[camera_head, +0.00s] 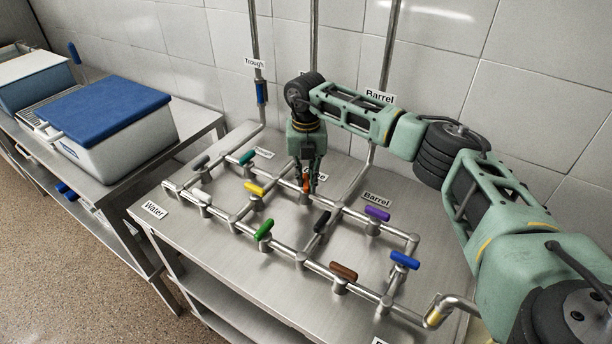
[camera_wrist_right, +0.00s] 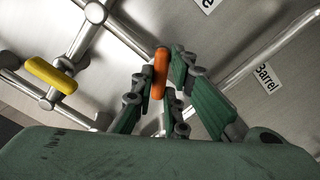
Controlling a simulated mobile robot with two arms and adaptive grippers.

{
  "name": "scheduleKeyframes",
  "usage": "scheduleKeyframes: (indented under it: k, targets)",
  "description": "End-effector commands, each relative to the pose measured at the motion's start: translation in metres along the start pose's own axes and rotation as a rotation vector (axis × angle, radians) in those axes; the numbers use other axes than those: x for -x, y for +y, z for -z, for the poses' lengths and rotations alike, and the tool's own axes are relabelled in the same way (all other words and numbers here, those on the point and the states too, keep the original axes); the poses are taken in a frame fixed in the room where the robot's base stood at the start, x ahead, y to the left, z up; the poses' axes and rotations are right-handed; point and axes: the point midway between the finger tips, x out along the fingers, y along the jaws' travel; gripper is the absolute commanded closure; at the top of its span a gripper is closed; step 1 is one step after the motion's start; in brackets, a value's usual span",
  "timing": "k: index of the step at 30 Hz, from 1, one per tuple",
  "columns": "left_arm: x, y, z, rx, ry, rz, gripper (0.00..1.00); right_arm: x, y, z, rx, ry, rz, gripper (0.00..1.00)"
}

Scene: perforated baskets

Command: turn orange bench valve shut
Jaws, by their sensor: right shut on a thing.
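The orange valve handle (camera_wrist_right: 160,72) is between the fingers of my right gripper (camera_wrist_right: 163,85) in the right wrist view. The fingers are shut on it from both sides. In the head view, my right gripper (camera_head: 309,182) points down over the bench, and only a small bit of the orange handle (camera_head: 306,187) shows between its fingers. The valve body under the handle is mostly hidden. In the wrist view the handle stands roughly upright in the picture, across the pipe. My left gripper is not in view.
Other valve handles stand close by on the steel bench (camera_head: 262,285): yellow (camera_head: 254,188), teal (camera_head: 247,157), black (camera_head: 322,222), purple (camera_head: 377,213), green (camera_head: 264,230), brown (camera_head: 343,271) and blue (camera_head: 405,260). Vertical pipes run up the tiled wall behind. A blue-lidded box (camera_head: 130,135) stands at left.

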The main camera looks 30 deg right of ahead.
Motion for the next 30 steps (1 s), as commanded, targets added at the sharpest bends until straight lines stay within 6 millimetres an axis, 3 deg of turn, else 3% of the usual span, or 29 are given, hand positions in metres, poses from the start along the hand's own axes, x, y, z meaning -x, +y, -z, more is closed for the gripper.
scheduleKeyframes:
  k: [15,30]
  targets:
    - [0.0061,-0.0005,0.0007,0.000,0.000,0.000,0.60,0.0021,0.0002,-0.0010,-0.445,-0.002,-0.003,1.00]
    - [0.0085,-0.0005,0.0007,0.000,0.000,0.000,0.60,0.0017,0.0002,-0.0012,-0.624,-0.003,-0.003,1.00]
